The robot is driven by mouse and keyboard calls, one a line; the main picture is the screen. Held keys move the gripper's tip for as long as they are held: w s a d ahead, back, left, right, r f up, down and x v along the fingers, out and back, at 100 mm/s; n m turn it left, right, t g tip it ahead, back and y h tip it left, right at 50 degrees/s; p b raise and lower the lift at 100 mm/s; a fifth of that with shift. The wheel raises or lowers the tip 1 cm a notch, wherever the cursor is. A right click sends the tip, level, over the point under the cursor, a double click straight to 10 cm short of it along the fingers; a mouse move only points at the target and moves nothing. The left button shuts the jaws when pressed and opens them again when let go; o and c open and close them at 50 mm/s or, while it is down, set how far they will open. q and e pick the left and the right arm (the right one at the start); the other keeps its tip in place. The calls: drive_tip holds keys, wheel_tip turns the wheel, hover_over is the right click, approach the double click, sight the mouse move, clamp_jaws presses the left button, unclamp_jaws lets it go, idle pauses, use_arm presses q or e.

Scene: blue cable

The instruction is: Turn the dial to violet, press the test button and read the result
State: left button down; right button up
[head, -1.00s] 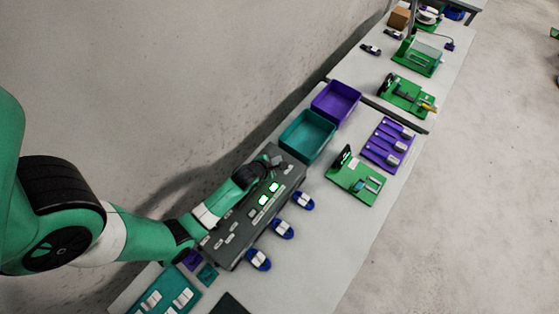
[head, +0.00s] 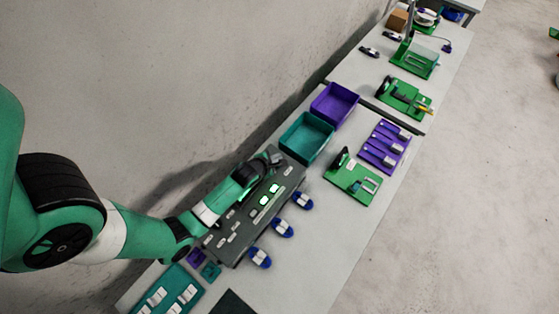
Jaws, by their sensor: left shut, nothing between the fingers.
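A dark grey test panel (head: 240,243) lies on the near table, with several small pale labels and green-lit squares (head: 265,200) on its top. My left gripper (head: 273,158) is shut and empty at the panel's far end, over or touching its surface; I cannot tell which. The gripper and forearm cover that part of the panel, so the dial and the test button cannot be told apart here. My right gripper does not show.
A green fixture (head: 345,182) and a purple rack (head: 372,156) are to the right.

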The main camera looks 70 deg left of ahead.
use_arm(q)
drive_tip(key=shift+r+p, duration=1.1)
drive_tip(key=shift+r, duration=0.45)
